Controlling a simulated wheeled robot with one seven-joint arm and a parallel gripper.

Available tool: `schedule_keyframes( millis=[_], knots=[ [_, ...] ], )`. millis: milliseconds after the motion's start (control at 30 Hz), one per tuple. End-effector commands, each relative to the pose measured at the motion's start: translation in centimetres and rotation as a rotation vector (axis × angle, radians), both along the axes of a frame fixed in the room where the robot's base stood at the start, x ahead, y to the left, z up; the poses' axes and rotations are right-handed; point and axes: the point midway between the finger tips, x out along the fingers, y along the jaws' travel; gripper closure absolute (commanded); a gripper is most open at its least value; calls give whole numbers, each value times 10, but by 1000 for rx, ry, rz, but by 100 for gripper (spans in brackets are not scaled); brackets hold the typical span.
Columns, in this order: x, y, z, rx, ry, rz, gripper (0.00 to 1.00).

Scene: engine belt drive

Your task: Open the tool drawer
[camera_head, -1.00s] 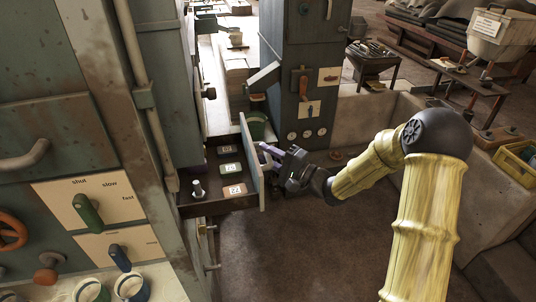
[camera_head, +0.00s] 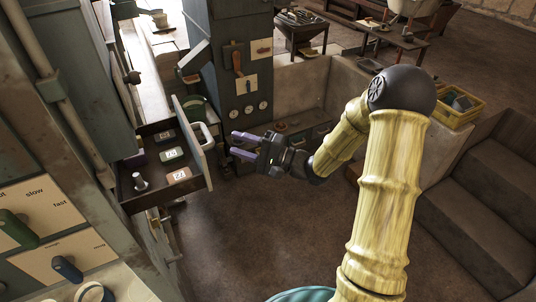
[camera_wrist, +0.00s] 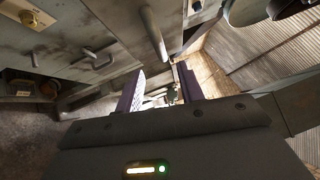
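The tool drawer (camera_head: 126,197) stands pulled out from the grey-green cabinet at the left of the head view. Its inside shows several coloured numbered blocks and a pale upright peg (camera_head: 140,182). Its front panel carries a white handle (camera_head: 203,136). My gripper (camera_head: 240,146) is just right of the handle, apart from it, with its two purple fingers spread and nothing between them. In the wrist view the purple fingers (camera_wrist: 161,90) also show apart.
A panel with switches and dials (camera_head: 246,88) stands behind the drawer. Stone steps (camera_head: 480,190) rise at the right. The floor below my gripper is clear.

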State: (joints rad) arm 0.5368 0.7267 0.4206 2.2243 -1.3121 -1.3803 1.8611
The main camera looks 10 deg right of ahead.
Motion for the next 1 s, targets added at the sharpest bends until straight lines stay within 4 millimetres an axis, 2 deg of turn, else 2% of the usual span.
schedule_keyframes(
  millis=[200, 400, 1000],
  knots=[
    [-21, -39, -7, 0, 1, -5, 62],
    [-34, -62, -10, -1, -1, -1, 62],
    [-36, -65, -10, -12, -3, -5, 62]
  ],
)
